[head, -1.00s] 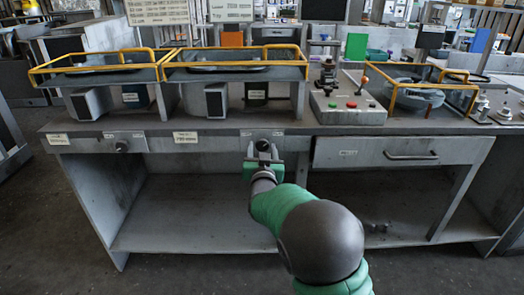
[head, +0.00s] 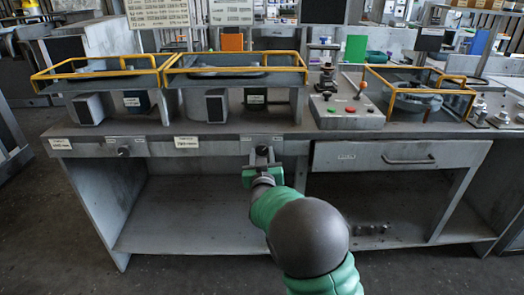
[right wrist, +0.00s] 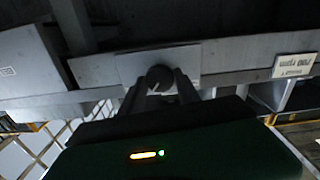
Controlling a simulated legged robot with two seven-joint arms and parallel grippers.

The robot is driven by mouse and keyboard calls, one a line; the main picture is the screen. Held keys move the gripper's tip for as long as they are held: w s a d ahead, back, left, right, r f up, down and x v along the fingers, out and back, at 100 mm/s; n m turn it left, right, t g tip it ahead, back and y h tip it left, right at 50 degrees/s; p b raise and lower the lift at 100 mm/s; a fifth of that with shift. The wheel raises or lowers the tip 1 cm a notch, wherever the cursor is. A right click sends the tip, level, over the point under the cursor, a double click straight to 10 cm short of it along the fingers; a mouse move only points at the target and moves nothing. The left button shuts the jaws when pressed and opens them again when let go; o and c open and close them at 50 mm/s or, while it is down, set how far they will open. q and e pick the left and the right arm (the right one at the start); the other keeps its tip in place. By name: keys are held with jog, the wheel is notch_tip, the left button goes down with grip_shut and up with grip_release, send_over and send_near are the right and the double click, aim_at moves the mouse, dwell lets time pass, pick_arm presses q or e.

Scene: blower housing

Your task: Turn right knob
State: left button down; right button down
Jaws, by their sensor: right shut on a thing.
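The right knob (right wrist: 160,77) is dark and round, on a grey plate on the bench's front rail. In the right wrist view it sits between the two dark fingers of my right gripper (right wrist: 160,90), which is shut on it. In the head view my right gripper (head: 262,157) reaches the rail from below, and its fingers largely hide the knob. The turn angle of the knob is hard to read. The left knob (head: 123,151) is on the same rail farther left, with nothing touching it. My left gripper is not in view.
The grey workbench (head: 220,131) has an open lower shelf (head: 190,235). A drawer (head: 345,157) with a handle is right of the knob. On top are yellow-railed trays (head: 235,70) and a control box (head: 345,117) with red and green buttons.

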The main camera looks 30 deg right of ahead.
jog(key=n+p, duration=0.3)
jog(key=shift+r+n, duration=0.2)
jog(key=shift+n, duration=0.1)
jog(key=shift+f+n+p, duration=0.2)
jog(key=shift+n+p, duration=1.35)
jog(key=shift+n, duration=0.25)
jog(key=shift+a, duration=0.1)
jog(key=c, duration=0.9)
grip_release()
jog(key=shift+w+f, duration=0.1)
